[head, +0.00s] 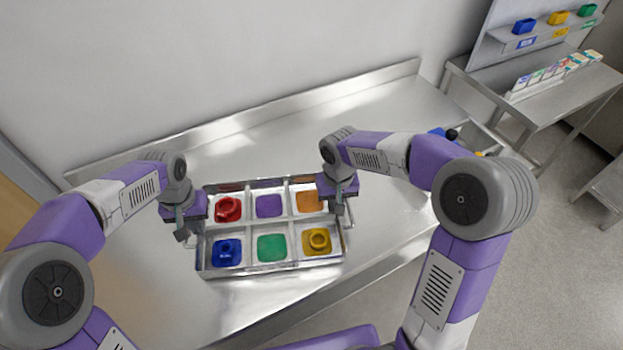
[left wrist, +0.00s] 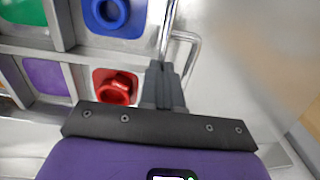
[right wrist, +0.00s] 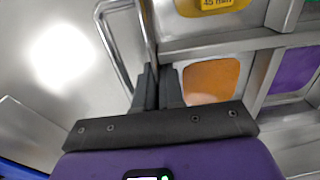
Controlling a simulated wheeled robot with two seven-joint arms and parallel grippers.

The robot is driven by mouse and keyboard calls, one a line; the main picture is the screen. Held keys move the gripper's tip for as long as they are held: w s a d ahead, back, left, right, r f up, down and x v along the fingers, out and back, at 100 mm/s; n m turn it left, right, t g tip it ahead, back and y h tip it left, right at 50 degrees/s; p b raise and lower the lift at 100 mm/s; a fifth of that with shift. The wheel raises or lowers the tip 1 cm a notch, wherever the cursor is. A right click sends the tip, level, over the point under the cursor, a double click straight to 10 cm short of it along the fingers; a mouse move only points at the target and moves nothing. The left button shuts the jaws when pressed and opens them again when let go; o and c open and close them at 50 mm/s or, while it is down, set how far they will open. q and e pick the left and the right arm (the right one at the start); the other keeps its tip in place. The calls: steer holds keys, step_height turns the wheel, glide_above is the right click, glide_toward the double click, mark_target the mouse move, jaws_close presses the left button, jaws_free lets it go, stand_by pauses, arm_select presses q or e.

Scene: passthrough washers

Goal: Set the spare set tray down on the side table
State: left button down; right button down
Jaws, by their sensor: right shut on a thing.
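The spare set tray (head: 285,265) is a silvery metal tray with six compartments, over the near part of a steel table (head: 250,150); I cannot tell whether it touches the top. A red piece (head: 228,209), a blue piece (head: 228,250) and a yellow piece (head: 318,240) sit in it; the purple and green compartments look empty. My left gripper (head: 183,228) is at the tray's left end, its fingers (left wrist: 165,85) close together at the wire handle (left wrist: 192,45). My right gripper (head: 338,205) is shut on the handle (right wrist: 115,50) at the right end.
A second steel table (head: 560,95) stands at the back right, with a shelf of coloured bins (head: 558,18) and a row of cards (head: 550,75). Small blue and yellow items lie partly hidden behind my right arm. A wall stands behind the near table.

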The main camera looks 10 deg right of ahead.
arm_select(q)
steer(key=shift+f+b, duration=0.55)
steer(key=shift+f, duration=0.1)
arm_select(e)
steer(key=shift+d+f, duration=0.1)
steer(key=shift+f, duration=0.55)
arm_select(q)
steer(key=c, duration=1.4)
jaws_free()
steer(key=shift+r, duration=0.1)
arm_select(e)
steer(key=c, duration=1.3)
jaws_free()
steer(key=shift+r, duration=0.1)
arm_select(q)
steer(key=shift+o, duration=0.2)
arm_select(e)
steer(key=shift+o, duration=0.2)
arm_select(q)
steer(key=shift+r, duration=0.15)
arm_select(e)
steer(key=shift+r, duration=0.2)
